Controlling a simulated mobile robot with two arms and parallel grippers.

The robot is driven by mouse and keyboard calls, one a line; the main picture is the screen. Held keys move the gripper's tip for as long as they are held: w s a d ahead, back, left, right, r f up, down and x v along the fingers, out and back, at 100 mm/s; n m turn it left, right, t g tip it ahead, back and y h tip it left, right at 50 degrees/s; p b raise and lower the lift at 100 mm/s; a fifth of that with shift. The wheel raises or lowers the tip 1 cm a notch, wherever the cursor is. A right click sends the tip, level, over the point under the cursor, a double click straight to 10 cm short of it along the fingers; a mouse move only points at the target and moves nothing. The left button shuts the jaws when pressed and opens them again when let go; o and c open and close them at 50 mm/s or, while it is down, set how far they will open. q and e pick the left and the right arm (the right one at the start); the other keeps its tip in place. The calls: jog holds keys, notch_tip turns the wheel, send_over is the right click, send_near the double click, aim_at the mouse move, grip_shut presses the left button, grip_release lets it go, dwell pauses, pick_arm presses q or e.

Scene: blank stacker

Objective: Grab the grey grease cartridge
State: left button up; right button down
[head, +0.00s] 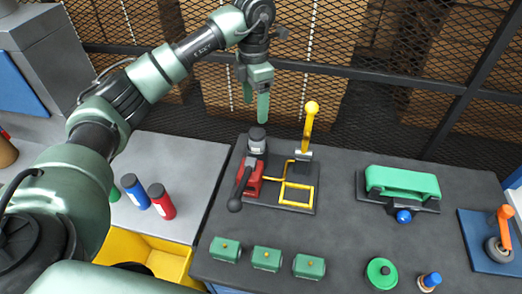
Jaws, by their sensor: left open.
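My left gripper (256,104) is open and empty, pointing down with its two green fingers apart. In the picture it is just above a fixture on the dark bench, which has a red body (250,183) and a dark grey cylindrical part (257,136). I cannot tell whether that grey part is a cartridge. A blue cartridge (135,193) and a red cartridge (161,203) stand upright on the light grey surface at left. A green one (114,194) is partly hidden by my left arm. No other clearly grey cartridge shows. My right gripper is not in view.
A yellow upright handle (309,125) and yellow frame (297,195) are beside the red body. Several green blocks (267,259) line the front. A green fixture (402,184) is at right, a yellow bin (168,262) at lower left. Mesh fencing (380,80) stands behind.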

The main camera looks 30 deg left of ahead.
pick_arm(q)
jog(key=b, duration=0.4)
send_over(256, 133)
notch_tip(256, 133, down, 4)
jog(key=shift+f, duration=0.5)
jog(key=shift+f+p, duration=0.7)
jog(key=shift+f, duration=0.05)
notch_tip(256, 133, down, 5)
jog(key=p, duration=0.2)
jog(key=shift+f+p, duration=0.15)
jog(key=shift+p, duration=0.25)
jog(key=shift+w+f, duration=0.1)
jog(key=shift+f, duration=0.15)
grip_shut()
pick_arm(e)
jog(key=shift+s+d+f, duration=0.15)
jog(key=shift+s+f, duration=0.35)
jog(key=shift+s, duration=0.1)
